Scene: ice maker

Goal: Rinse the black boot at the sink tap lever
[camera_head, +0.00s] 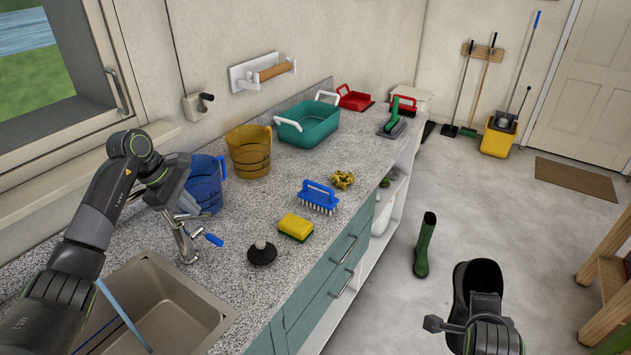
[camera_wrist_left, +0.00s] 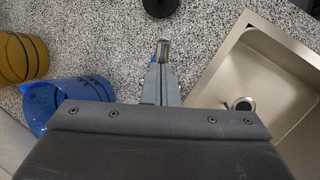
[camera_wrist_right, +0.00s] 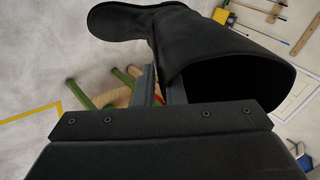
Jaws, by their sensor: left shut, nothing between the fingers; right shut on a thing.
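The black boot (camera_head: 473,278) is in my right gripper (camera_head: 485,308), out over the floor at the lower right. In the right wrist view the boot (camera_wrist_right: 205,45) lies across the fingers (camera_wrist_right: 160,85), which are shut on its shaft near the open top. The sink (camera_head: 205,307) is at the lower left. The tap (camera_head: 184,245) has a blue lever (camera_head: 211,238). My left gripper (camera_head: 180,208) is shut and empty, close above the tap; whether it touches the lever is unclear. A thin blue streak (camera_head: 124,316), perhaps running water, crosses the basin; the spout is hidden.
On the counter are a blue bucket (camera_head: 205,185), a yellow bucket (camera_head: 250,155), a black plunger-like thing (camera_head: 262,254), a sponge (camera_head: 296,228), a blue brush (camera_head: 318,199) and a teal tub (camera_head: 308,125). A green boot (camera_head: 424,245) stands on the floor. A wooden rack (camera_head: 605,275) is at right.

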